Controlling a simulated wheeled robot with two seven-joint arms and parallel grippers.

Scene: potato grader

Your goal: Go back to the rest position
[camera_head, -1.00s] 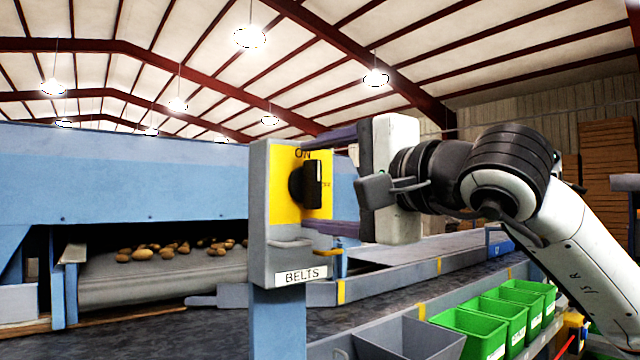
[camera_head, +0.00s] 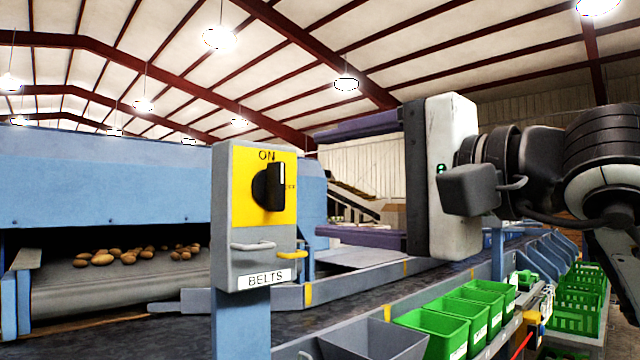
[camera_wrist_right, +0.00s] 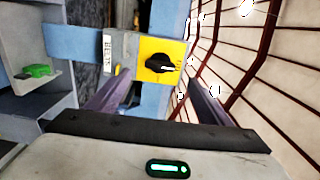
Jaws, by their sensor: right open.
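My right gripper (camera_head: 345,180) is open and empty, with its two purple fingers pointing left toward the switch box. It is apart from the box, to its right. The grey switch box (camera_head: 226,210) is labelled BELTS and has a yellow plate (camera_head: 245,205) with a black rotary knob (camera_head: 268,187) turned toward ON. In the right wrist view the knob (camera_wrist_right: 157,66) shows beyond and between the open fingers (camera_wrist_right: 160,100). My left gripper is not in view.
Several potatoes (camera_head: 128,257) lie on the conveyor belt (camera_head: 150,285) at the left. Green bins (camera_head: 432,335) and a grey bin (camera_head: 365,345) stand below my right arm. Green crates (camera_head: 580,305) stand further right. Free air lies between gripper and box.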

